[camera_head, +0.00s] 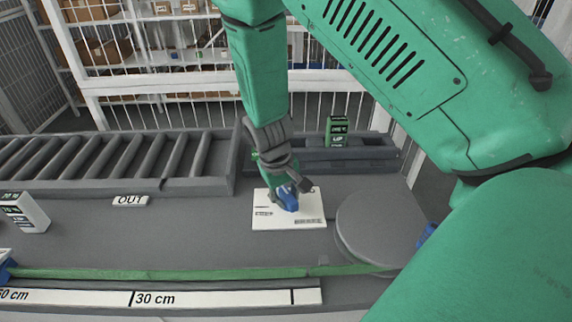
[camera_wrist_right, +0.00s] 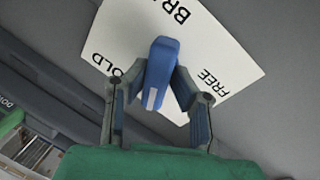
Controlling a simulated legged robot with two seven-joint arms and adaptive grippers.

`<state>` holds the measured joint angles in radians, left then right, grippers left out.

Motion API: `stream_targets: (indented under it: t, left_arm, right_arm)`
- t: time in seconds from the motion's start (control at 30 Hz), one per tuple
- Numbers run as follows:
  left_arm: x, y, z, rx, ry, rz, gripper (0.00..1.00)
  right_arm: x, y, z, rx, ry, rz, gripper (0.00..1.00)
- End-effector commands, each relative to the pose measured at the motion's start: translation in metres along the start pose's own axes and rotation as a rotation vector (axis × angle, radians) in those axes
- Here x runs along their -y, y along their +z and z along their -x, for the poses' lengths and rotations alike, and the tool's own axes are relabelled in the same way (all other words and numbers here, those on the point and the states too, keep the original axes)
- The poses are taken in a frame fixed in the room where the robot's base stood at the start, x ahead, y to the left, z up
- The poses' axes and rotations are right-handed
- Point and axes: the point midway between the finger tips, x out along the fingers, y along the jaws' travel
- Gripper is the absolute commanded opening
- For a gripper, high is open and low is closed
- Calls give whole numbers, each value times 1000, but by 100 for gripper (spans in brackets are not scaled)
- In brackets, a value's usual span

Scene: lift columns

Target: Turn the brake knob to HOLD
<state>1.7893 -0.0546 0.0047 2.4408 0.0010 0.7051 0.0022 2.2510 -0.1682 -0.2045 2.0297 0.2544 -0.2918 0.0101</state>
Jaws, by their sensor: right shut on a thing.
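The blue brake knob (camera_head: 288,199) sits on a white label plate (camera_head: 275,219) on the grey deck in the head view. In the right wrist view the knob (camera_wrist_right: 160,68) is a blue bar with a white mark at its near end. The plate (camera_wrist_right: 225,48) there shows "FREE" to the right of the knob and a partly covered "OLD" to the left. My right gripper (camera_wrist_right: 160,92) is shut on the knob, one finger on each side. In the head view it reaches down from above. The left gripper does not show.
A roller conveyor (camera_head: 100,160) runs along the back left. A green "UP" block (camera_head: 337,131) stands behind the plate. A round grey disc (camera_head: 378,232) lies to its right. An "OUT" label (camera_head: 130,201) and a measuring strip (camera_head: 200,298) lie left and in front.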

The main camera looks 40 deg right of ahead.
Motion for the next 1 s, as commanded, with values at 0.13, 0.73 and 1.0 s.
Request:
stream_targets:
  t: [0.13,0.73,1.0]
  left_arm:
    - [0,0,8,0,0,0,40]
    - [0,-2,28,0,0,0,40]
    - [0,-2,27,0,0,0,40]
  right_arm:
    - [-3,4,-1,29,6,-83,4]
    - [-2,8,-3,105,9,-432,4]
    - [0,7,-3,104,7,-429,45]
